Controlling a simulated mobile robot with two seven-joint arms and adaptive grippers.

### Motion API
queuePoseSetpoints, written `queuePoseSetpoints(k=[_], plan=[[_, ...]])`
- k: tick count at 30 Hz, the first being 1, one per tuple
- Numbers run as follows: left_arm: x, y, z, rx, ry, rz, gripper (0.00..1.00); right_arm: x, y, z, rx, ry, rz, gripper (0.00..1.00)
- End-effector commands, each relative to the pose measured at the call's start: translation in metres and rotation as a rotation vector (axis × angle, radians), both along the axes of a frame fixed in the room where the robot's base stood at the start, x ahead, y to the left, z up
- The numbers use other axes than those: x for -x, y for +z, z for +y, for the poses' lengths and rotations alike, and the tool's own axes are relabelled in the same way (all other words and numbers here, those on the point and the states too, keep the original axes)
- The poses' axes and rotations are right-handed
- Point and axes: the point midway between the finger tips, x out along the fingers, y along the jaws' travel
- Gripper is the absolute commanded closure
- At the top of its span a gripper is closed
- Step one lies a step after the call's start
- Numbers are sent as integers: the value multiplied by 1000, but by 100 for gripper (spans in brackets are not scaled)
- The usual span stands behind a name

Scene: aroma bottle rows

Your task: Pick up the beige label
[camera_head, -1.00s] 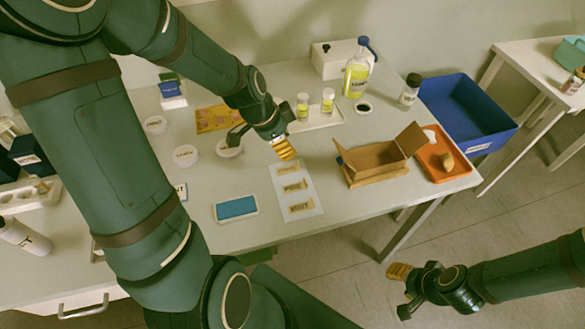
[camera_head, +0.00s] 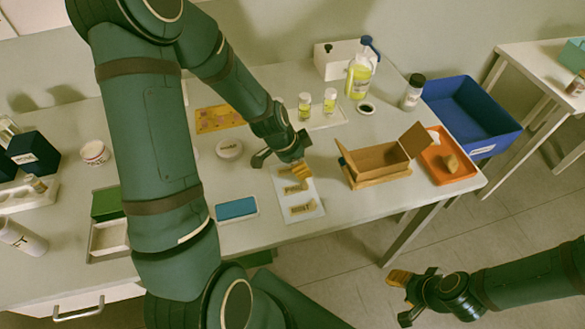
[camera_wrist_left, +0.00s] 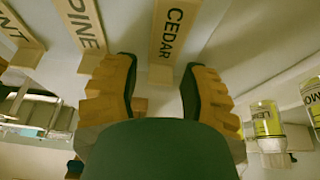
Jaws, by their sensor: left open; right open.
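Three beige labels lie in a column on a white sheet (camera_head: 280,203) near the table's front edge. The nearest label (camera_head: 303,209) and the middle label (camera_head: 297,188) show in the head view; the far one is mostly hidden by my left gripper (camera_head: 291,171). In the left wrist view, the CEDAR label (camera_wrist_left: 172,38) lies between and ahead of the spread orange-padded fingers of my left gripper (camera_wrist_left: 158,85). The PINE label (camera_wrist_left: 82,22) and a partly cut-off label (camera_wrist_left: 18,40) lie to its left. My right gripper (camera_head: 399,297) is open and empty, off the table's front.
A cardboard box (camera_head: 380,166) with open flaps stands right of the sheet. Two small yellow-green bottles (camera_head: 330,101) stand behind it on a tray. A blue pad (camera_head: 237,209) lies left of the sheet. An orange tray (camera_head: 437,168) and a blue bin (camera_head: 470,112) are at right.

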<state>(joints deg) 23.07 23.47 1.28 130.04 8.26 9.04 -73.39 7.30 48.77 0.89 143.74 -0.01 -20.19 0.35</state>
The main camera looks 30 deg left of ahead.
Motion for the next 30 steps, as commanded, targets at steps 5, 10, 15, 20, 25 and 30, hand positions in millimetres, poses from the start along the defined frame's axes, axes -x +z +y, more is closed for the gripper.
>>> queuePoseSetpoints(k=[5,10,15,20,25,30], plan=[[0,1,0,0,0,0,65,0,0,0,0,0,0,53],[0,1,0,0,0,0,91,0,0,0,0,0,0,53],[0,1,0,0,0,0,91,0,0,0,0,0,0,53],[0,2,0,0,0,0,91,0,1,0,0,0,0,53],[0,19,1,-2,-2,-3,91,-1,5,0,0,-2,-2,53],[-1,53,0,-2,-2,-6,91,-4,13,-1,2,-6,-8,53]])
